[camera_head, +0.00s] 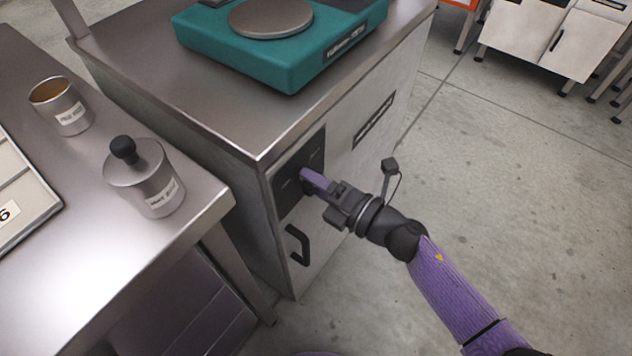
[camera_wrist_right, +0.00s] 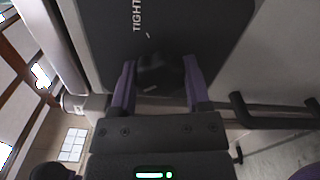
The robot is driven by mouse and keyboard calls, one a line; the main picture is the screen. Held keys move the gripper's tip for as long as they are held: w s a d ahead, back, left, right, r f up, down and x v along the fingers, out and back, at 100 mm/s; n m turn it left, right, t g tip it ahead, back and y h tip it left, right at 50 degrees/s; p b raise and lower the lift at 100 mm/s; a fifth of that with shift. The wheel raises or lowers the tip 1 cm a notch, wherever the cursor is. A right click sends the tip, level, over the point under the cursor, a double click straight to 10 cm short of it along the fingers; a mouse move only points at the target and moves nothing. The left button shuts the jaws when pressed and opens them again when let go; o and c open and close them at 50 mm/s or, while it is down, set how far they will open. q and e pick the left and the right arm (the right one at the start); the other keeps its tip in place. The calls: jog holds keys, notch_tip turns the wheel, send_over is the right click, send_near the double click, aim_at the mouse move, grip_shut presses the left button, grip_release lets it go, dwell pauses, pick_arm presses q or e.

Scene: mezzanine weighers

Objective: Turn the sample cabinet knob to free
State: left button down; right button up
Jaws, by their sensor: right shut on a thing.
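The sample cabinet (camera_head: 345,150) is a grey metal cabinet with a dark plate (camera_head: 285,192) near the left end of its front. The plate also shows in the right wrist view (camera_wrist_right: 195,35), with the word TIGHT and a short mark on it. The dark knob (camera_wrist_right: 160,72) sits on that plate. My right gripper (camera_head: 312,180) has its purple fingers on both sides of the knob and is shut on it. In the head view the fingers and hand hide most of the knob. My left gripper is not in view.
A black door handle (camera_head: 298,245) is just below the plate. A teal scale (camera_head: 290,60) stands on the cabinet top. At left, a steel table (camera_head: 90,260) holds a lidded canister (camera_head: 145,185) and an open cup (camera_head: 62,110). Bare floor (camera_head: 500,180) lies to the right.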

jog(key=n, duration=0.2)
jog(key=shift+f+n+b, duration=0.1)
jog(key=shift+n+b, duration=0.25)
jog(key=shift+n, duration=0.05)
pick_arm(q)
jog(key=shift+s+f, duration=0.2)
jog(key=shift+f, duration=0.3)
pick_arm(e)
jog(key=shift+n, duration=0.5)
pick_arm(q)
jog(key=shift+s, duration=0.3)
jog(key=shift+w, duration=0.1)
pick_arm(e)
jog(key=o, duration=1)
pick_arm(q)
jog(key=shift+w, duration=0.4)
pick_arm(e)
jog(key=o, duration=0.3)
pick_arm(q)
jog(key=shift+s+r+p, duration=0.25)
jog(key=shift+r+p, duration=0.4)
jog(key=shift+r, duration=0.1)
pick_arm(e)
jog(key=v, duration=1)
